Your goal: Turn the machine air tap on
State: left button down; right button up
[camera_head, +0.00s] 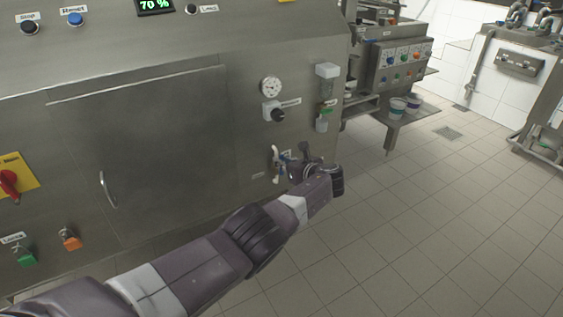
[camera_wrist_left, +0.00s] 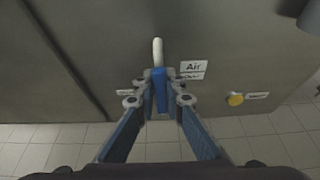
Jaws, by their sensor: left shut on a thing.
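The air tap (camera_wrist_left: 162,92) has a blue handle and shows at the middle of the left wrist view, below a white pipe end and beside a label reading "Air" (camera_wrist_left: 193,66). In the head view the tap's pipe (camera_head: 275,160) sits low on the machine's right part. My left gripper (camera_head: 298,154) reaches the tap from the front. In the left wrist view its two fingers (camera_wrist_left: 160,98) are closed on the blue handle, one on each side. The handle points roughly up and down in that view. My right gripper is not in view.
The steel machine front (camera_head: 150,150) carries a gauge (camera_head: 271,87), a regulator knob (camera_head: 277,115) and a red switch (camera_head: 10,183). The tiled floor (camera_head: 420,220) at right is clear.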

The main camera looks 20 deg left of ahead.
pick_arm(q)
jog(key=c, duration=2)
grip_release()
jog(key=shift+d, duration=0.1)
jog(key=shift+v, duration=5.95)
